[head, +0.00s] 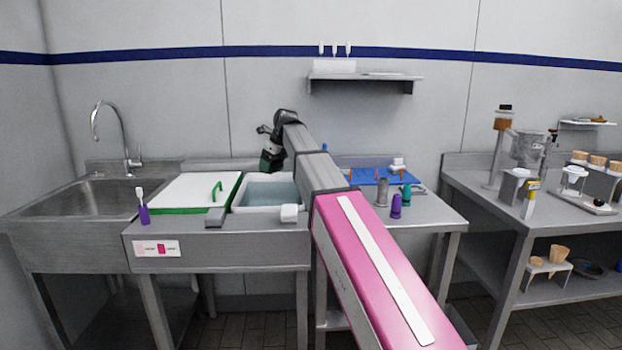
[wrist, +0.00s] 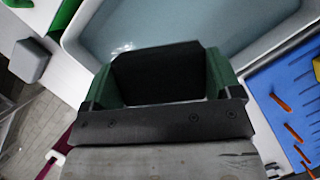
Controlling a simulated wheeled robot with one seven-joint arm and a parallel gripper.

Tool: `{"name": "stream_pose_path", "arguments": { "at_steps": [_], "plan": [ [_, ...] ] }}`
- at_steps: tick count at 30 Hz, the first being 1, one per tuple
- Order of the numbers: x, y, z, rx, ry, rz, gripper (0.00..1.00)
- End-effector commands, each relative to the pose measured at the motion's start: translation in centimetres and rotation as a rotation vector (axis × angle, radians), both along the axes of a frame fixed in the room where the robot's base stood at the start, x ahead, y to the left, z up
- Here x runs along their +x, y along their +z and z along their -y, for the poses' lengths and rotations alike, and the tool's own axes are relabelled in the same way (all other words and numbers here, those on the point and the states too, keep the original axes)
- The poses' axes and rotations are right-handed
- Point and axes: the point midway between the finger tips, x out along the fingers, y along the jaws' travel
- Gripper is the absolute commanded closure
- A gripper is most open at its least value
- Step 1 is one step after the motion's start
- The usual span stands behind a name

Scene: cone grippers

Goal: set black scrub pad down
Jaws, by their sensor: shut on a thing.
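My gripper (head: 270,160) hangs at the end of my arm above the back left part of the white water basin (head: 268,191). In the wrist view its two green fingers (wrist: 160,82) stand either side of the black scrub pad (wrist: 156,68) and are shut on it. The pad is a dark, flat-sided piece seen against the basin's water (wrist: 180,25). It seems to be clear of the water, but its exact height is hard to tell. In the head view the pad is too small and dark to tell from the gripper.
A white lid with green edges and a green handle (head: 217,191) lies left of the basin.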

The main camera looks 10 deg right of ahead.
Motion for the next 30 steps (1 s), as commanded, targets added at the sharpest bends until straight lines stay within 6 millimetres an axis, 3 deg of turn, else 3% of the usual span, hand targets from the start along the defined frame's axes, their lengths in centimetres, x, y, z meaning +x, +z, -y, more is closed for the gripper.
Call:
{"name": "stream_pose_path", "arguments": {
  "at_steps": [5,18,24,30],
  "plan": [
    [3.8,0.6,4.9,-0.001,-0.100,0.000,0.38],
    [12.9,2.1,23.3,-0.002,-0.429,-0.001,0.38],
    [15.0,2.6,30.3,-0.001,-0.544,-0.001,0.38],
    [15.8,2.8,33.9,0.000,-0.603,0.000,0.38]
  ]
}}
